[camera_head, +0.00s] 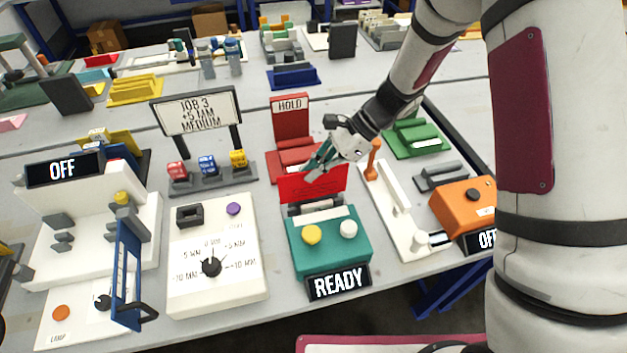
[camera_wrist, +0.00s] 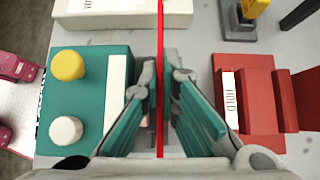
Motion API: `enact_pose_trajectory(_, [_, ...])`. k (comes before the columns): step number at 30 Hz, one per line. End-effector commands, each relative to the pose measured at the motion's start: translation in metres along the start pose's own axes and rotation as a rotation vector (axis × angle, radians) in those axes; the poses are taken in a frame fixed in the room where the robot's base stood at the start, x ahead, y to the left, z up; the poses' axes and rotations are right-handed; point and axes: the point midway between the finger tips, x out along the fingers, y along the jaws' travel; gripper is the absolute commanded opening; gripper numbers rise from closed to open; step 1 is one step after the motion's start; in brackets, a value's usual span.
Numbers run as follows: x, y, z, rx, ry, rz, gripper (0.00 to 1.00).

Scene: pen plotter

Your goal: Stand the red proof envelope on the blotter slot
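The red proof envelope (camera_head: 312,184) stands upright as a thin flat sheet just behind the teal READY device (camera_head: 328,242). In the wrist view the envelope (camera_wrist: 160,30) is seen edge-on as a narrow red line. My gripper (camera_head: 318,165) is at its top edge, and in the wrist view the fingers (camera_wrist: 161,85) close on it from both sides. Whether its lower edge rests in the grey holder (camera_head: 312,208) behind the device or hangs just above it, I cannot tell. No slot is labelled as the blotter slot.
A red HOLD stand (camera_head: 291,122) is right behind the envelope. An orange-handled lever on a white base (camera_head: 398,210) is to the right, with a green slotted block (camera_head: 416,138) beyond. The JOB 3 sign (camera_head: 197,112) and white dial panel (camera_head: 215,255) are left.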

Motion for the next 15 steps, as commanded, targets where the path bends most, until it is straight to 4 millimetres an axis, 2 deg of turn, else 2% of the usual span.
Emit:
enact_pose_trajectory(8, [0.024, 0.001, -0.024, 0.002, 0.0, 0.001, 0.0])
enact_pose_trajectory(15, [0.025, 0.0, -0.025, 0.0, 0.001, 0.0, 0.0])
